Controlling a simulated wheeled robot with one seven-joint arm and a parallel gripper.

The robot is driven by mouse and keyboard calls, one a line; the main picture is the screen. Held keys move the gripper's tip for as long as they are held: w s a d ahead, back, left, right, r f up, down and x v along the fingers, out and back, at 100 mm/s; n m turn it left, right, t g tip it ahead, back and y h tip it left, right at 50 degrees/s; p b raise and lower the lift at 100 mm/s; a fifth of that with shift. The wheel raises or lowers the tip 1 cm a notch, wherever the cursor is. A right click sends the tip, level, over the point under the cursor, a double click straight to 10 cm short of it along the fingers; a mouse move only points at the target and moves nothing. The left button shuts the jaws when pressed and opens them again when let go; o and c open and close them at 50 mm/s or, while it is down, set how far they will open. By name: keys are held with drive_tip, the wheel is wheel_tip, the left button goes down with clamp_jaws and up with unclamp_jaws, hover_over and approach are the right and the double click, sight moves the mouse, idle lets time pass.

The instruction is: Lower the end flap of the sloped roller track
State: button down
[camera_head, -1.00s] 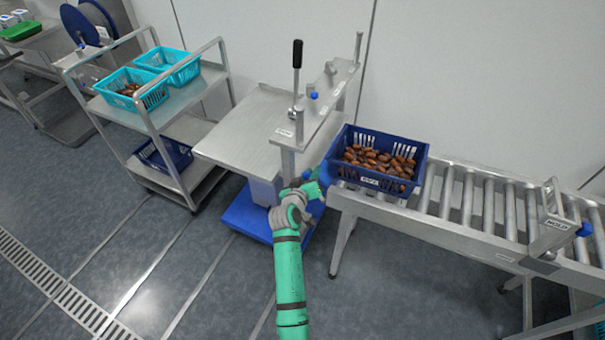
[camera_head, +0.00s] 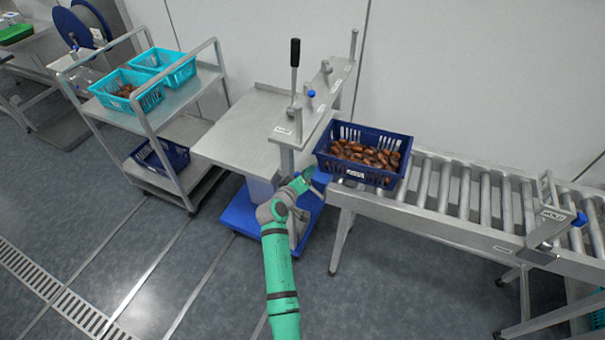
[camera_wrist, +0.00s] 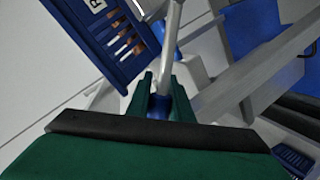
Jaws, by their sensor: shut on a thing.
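The sloped roller track (camera_head: 440,232) runs from the right to its end beside the metal press stand. A dark blue slotted crate of dates (camera_head: 345,172) sits at the track's left end and hides that end's rollers. My gripper (camera_head: 305,176) is just left of and below the crate. In the wrist view my gripper (camera_wrist: 160,100) is shut on a blue grip (camera_wrist: 158,106) at the end of a grey metal bar (camera_wrist: 172,50). The end flap itself cannot be clearly made out. The crate (camera_wrist: 105,45) shows at the upper left there.
A metal table (camera_head: 245,130) with a black-handled lever (camera_head: 295,60) stands left of the crate, over a blue base (camera_head: 245,215). A cart (camera_head: 185,90) with turquoise crates is further left. A bracket with a blue knob (camera_head: 580,218) spans the track at right.

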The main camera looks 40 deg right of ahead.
drive_tip(key=c, duration=1.6)
unclamp_jaws()
drive_tip(key=shift+f, duration=0.1)
drive_tip(key=v, duration=1.1)
drive_tip(key=shift+w, duration=0.1)
